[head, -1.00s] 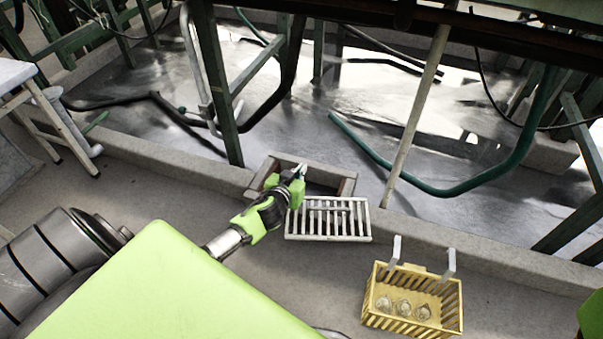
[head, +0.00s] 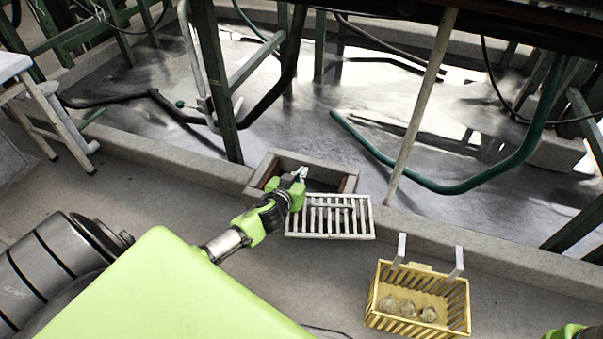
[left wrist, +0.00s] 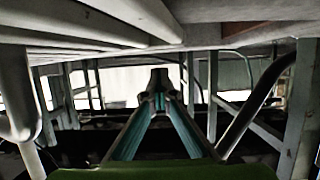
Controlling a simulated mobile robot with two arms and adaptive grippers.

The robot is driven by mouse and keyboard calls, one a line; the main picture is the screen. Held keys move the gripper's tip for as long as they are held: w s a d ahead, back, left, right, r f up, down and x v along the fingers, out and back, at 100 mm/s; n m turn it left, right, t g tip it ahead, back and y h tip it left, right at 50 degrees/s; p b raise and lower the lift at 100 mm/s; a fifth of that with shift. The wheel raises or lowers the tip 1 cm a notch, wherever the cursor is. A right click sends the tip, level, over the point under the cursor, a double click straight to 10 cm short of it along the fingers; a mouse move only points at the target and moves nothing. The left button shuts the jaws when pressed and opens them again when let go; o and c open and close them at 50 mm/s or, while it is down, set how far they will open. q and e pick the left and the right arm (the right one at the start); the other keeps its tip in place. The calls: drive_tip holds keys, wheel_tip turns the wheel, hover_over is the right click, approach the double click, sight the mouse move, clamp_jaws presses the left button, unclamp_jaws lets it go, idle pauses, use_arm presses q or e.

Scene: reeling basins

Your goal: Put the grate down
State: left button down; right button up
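The pale slatted grate (head: 330,237) lies beside the square floor opening (head: 343,164), on its near right side. It looks roughly flat; I cannot tell whether its far edge rests on the opening's rim. My left gripper (head: 302,174) is over the left part of the opening, at the grate's far left corner. In the left wrist view the fingers (left wrist: 158,80) converge and meet at the tips, with nothing visible between them. Pale bars, apparently the grate (left wrist: 75,35), cross the upper left of that view, apart from the fingertips.
A yellow basket (head: 384,325) with several pale round items stands on the floor at lower right. A concrete curb (head: 480,250) runs across behind it. Green frame legs, a slanted pole (head: 420,110) and a green hose (head: 450,190) are beyond. Floor between grate and basket is clear.

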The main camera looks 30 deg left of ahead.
use_arm(q)
drive_tip(key=shift+f+b, duration=0.3)
drive_tip(key=shift+f, duration=0.2)
drive_tip(key=c, duration=2.4)
unclamp_jaws()
drive_tip(key=shift+s+f, duration=0.15)
drive_tip(key=o, duration=2.4)
drive_tip(key=shift+r, duration=0.3)
